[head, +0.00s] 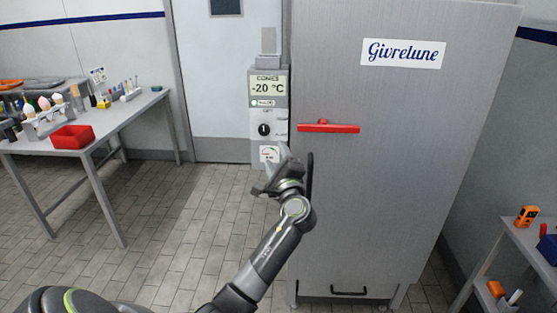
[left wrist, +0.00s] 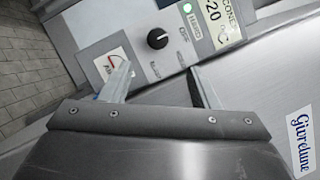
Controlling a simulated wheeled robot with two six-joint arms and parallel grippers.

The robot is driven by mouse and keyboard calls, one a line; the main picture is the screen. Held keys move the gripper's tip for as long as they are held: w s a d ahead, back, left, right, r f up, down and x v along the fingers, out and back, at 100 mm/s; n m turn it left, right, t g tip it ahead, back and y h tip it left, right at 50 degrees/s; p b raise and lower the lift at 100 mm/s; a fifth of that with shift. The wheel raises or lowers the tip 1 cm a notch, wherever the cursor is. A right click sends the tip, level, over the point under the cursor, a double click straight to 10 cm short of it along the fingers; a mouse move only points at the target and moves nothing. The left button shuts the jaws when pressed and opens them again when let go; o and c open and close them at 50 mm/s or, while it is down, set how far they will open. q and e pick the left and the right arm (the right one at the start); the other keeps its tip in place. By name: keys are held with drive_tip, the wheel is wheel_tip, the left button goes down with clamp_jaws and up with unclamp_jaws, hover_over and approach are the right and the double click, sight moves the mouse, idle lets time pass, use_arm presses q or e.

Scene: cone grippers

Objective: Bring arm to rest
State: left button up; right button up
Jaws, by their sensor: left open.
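My left arm reaches up from the bottom of the head view, and its gripper (head: 275,168) is in front of the left edge of the tall grey freezer cabinet (head: 400,200). In the left wrist view the two fingers (left wrist: 158,88) stand apart with nothing between them. Beyond them is the control panel with a black knob (left wrist: 157,39), a green light and a temperature display. The panel (head: 268,110) reads -20 °C in the head view. I cannot tell whether the gripper touches the panel or cabinet. My right gripper is not in view.
The cabinet has a red handle (head: 328,127) and a dark vertical handle (head: 310,175) close to my gripper. A table (head: 110,122) with a red bin (head: 72,137) stands at the left. A small shelf (head: 530,265) with tools is at the right. The tiled floor (head: 180,230) between is clear.

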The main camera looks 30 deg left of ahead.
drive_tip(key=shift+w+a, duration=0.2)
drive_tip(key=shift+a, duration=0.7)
